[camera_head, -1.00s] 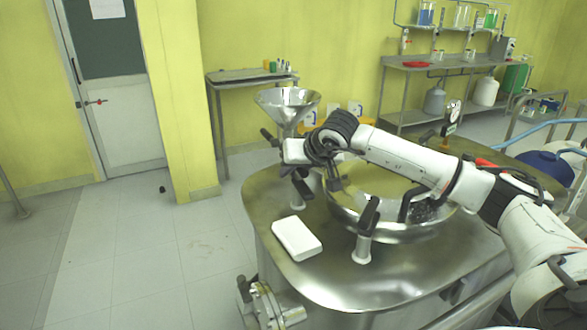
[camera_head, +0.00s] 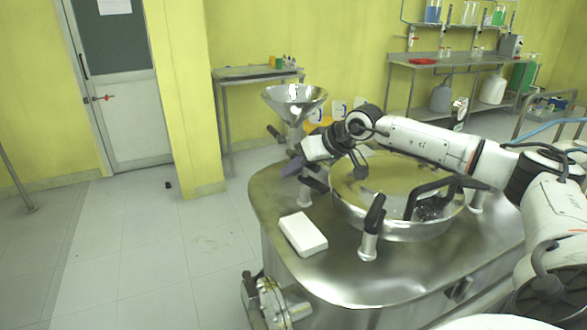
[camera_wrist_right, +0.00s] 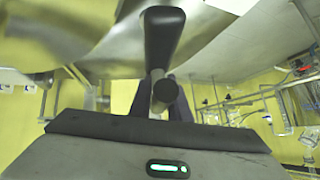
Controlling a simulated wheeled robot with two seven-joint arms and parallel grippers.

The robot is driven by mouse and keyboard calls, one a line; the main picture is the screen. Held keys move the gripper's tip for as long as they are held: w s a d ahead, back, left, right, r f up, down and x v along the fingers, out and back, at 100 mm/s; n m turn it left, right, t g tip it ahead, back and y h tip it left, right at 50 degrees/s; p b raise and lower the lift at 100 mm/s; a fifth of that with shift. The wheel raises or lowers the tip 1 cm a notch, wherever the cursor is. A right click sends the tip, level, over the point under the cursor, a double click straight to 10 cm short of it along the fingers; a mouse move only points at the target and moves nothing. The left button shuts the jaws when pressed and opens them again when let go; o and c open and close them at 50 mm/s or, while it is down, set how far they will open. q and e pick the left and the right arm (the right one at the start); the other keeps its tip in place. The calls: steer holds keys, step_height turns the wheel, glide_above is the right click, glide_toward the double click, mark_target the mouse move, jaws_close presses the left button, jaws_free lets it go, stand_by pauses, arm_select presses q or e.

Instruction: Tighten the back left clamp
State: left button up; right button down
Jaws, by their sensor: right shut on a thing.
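The exact contact is partly hidden. The front left clamp (camera_head: 371,228) stands upright with its black handle raised. My left gripper is out of view.
A white block (camera_head: 303,234) lies on the steel top (camera_head: 350,280) in front of the clamp. A steel funnel (camera_head: 295,100) stands behind my gripper. Another clamp (camera_head: 478,198) is at the vessel's right. A gauge (camera_head: 459,110) stands behind the arm.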

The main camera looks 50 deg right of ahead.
steer(key=shift+r, duration=0.1)
steer(key=c, duration=1.7)
jaws_free()
steer(key=shift+o, duration=0.2)
steer(key=b+v, duration=0.2)
steer(key=v, duration=0.8)
steer(key=shift+s, duration=0.1)
